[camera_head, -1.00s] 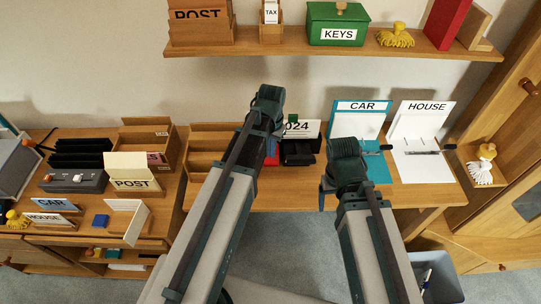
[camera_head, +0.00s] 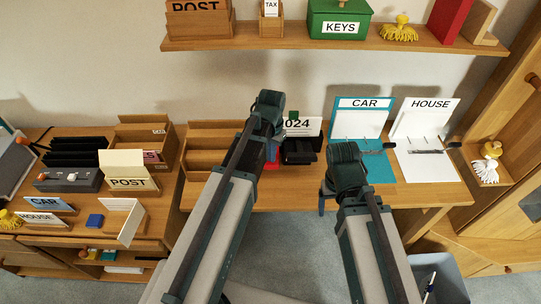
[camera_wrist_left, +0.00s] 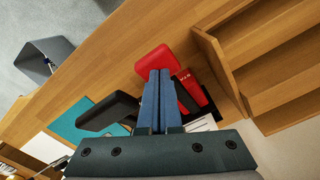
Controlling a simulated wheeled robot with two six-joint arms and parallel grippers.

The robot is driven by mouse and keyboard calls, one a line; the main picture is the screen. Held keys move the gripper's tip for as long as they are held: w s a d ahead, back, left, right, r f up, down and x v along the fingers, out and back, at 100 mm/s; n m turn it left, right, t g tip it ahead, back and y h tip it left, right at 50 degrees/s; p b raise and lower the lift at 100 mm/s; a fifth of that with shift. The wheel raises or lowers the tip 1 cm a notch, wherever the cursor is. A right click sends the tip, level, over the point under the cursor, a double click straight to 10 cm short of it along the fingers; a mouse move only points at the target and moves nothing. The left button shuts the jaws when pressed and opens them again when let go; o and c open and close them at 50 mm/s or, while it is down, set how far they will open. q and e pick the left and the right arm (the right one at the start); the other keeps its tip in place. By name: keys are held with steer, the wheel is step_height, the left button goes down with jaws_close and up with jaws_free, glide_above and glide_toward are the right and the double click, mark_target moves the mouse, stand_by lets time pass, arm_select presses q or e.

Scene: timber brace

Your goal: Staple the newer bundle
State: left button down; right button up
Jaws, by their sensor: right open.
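My left gripper (camera_head: 268,108) hangs over the desk in front of the back wall; its fingertips are hidden in the head view. In the left wrist view its two blue fingers (camera_wrist_left: 156,100) are side by side with only a thin line between them. Just beyond the tips is a red rounded object (camera_wrist_left: 168,64), and beside them a red and black piece (camera_wrist_left: 190,90) with small lettering; contact is unclear. A black object (camera_wrist_left: 108,112) lies left of the fingers. My right gripper (camera_head: 333,192) is open in front of the CAR sheets (camera_head: 360,118). No bundle is clearly readable as newer.
HOUSE sheets (camera_head: 424,118) stand beside CAR. A "2024" card (camera_head: 303,127) and a black item (camera_head: 302,151) sit behind my left gripper. An empty wooden tray (camera_head: 205,160) is at left. A shelf (camera_head: 330,38) runs above. A grey bin (camera_head: 445,275) stands low right.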

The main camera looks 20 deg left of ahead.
arm_select(q)
steer(key=shift+f, duration=0.35)
steer(key=shift+s+d+f+b, duration=0.15)
steer(key=shift+s+f+b, duration=0.45)
steer(key=shift+b, duration=0.25)
steer(key=shift+w, duration=0.1)
step_height(320, 180, up, 9)
steer(key=p, duration=0.9)
steer(key=shift+s+d, duration=0.2)
steer(key=s+d+m+y, duration=0.1)
steer(key=s+d, duration=0.8)
steer(key=s, duration=0.4)
steer(key=shift+d, duration=0.4)
